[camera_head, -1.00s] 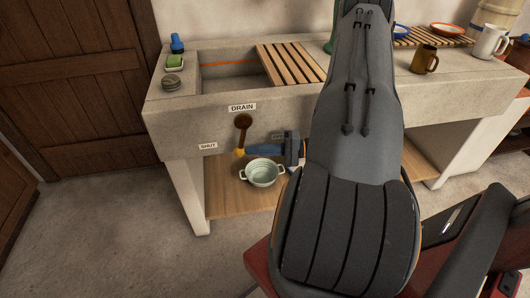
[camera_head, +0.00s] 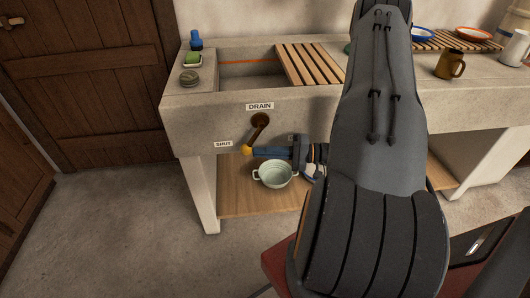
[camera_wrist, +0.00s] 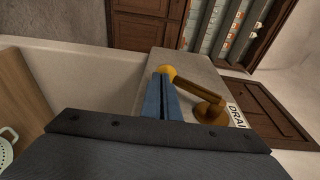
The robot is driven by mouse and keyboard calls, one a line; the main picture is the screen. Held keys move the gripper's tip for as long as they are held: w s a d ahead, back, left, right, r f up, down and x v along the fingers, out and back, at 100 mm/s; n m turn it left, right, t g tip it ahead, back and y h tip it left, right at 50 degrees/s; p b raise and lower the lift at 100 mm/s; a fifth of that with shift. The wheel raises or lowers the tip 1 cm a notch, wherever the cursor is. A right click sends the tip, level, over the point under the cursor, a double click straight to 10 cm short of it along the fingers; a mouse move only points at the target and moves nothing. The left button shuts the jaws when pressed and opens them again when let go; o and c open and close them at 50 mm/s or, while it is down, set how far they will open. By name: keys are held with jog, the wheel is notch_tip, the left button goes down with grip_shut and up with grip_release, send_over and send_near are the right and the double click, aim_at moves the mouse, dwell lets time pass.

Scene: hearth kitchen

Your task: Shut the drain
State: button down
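The drain lever (camera_head: 256,131) is on the sink's front, below the DRAIN label (camera_head: 260,106). It has a brown round pivot and an arm ending in a yellow ball (camera_head: 247,151). The arm slants down and left, its ball just below and right of the SHUT label (camera_head: 223,144). My gripper (camera_head: 257,152) reaches in from the right, its blue fingertips against or very near the ball. In the wrist view, the fingers (camera_wrist: 165,98) lie together with only a thin line between them, tips at the ball (camera_wrist: 167,72). Actual contact is hard to tell.
A pale two-handled pot (camera_head: 275,174) stands on the wooden shelf (camera_head: 232,204) under the gripper. A slatted rack (camera_head: 312,64) lies over the basin. A mug (camera_head: 449,64) stands on the counter at right. The floor left of the sink is clear.

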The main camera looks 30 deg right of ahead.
jog(key=shift+a, duration=0.25)
jog(key=f+b+v, duration=0.2)
jog(key=f+v, duration=0.1)
jog(key=v, duration=1.1)
jog(key=shift+d, duration=0.1)
jog(key=s+a+r+n+g+h+p, duration=0.3)
jog(key=a+r+h, duration=0.4)
jog(key=a+r, duration=0.6)
jog(key=s+a+r+n+g+h+p, duration=0.4)
jog(key=s+a+r+g+h+p, duration=0.1)
jog(key=a+r, duration=0.8)
jog(key=shift+s+a+g+h+p, duration=0.25)
jog(key=shift+g+h+p, duration=0.55)
jog(key=shift+g+h, duration=0.4)
